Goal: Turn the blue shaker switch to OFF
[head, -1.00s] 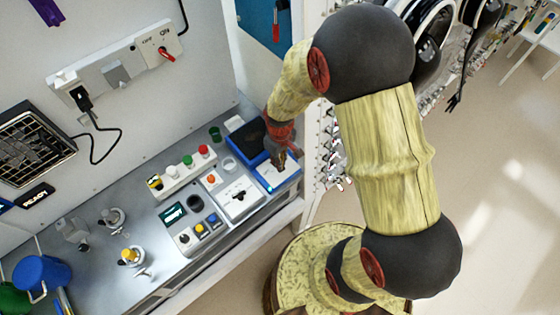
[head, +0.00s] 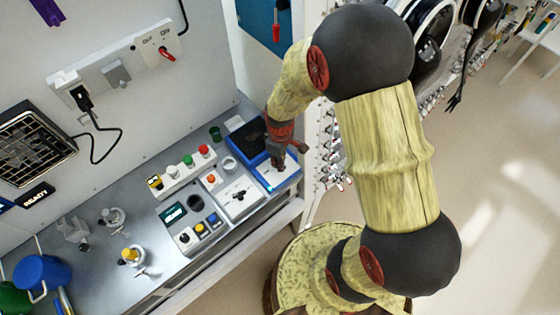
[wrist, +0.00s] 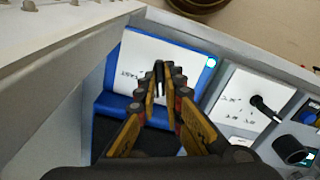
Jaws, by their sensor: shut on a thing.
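The blue shaker (head: 292,180) is a blue box with a white sloped front panel, at the right end of the bench in the head view. The wrist view shows its white panel (wrist: 140,52) with a lit cyan lamp at one corner. My gripper (head: 279,166) is over this panel. In the wrist view my gripper (wrist: 160,80) has its fingertips together at the middle of the panel, shut on the shaker's switch. The fingers hide most of the switch, so its position cannot be told.
A white box with a black lever switch (wrist: 262,107) stands beside the shaker; it also shows in the head view (head: 238,198). A black knob (wrist: 290,149) is further along. A side wall (wrist: 50,120) stands close on the shaker's other side.

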